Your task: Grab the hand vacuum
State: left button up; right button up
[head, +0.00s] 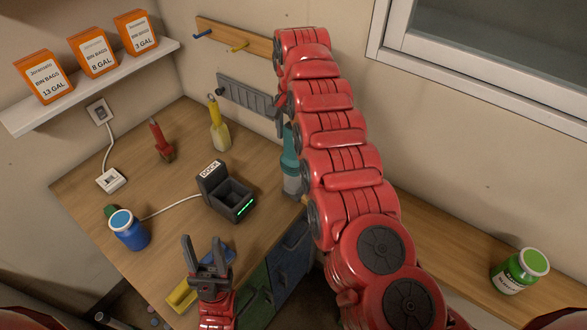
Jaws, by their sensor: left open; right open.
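A teal and grey upright thing (291,172) stands at the back right of the wooden table, largely hidden by my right arm. It may be the hand vacuum, but I cannot tell for sure. A black dock (228,192) with a green light and a DOCK label sits empty at the middle of the table. My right gripper (281,122) shows only in part behind its own arm, just above the teal thing, open. My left gripper (208,262) is open and empty over the table's front edge, in front of the dock.
A white cable runs from the dock. Yellow and blue pieces lie by my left gripper. A green jar (520,270) is on the right ledge.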

aim_at(289, 161)
jog(key=shift+f+p, duration=0.55)
jog(key=shift+f, duration=1.1)
grip_shut()
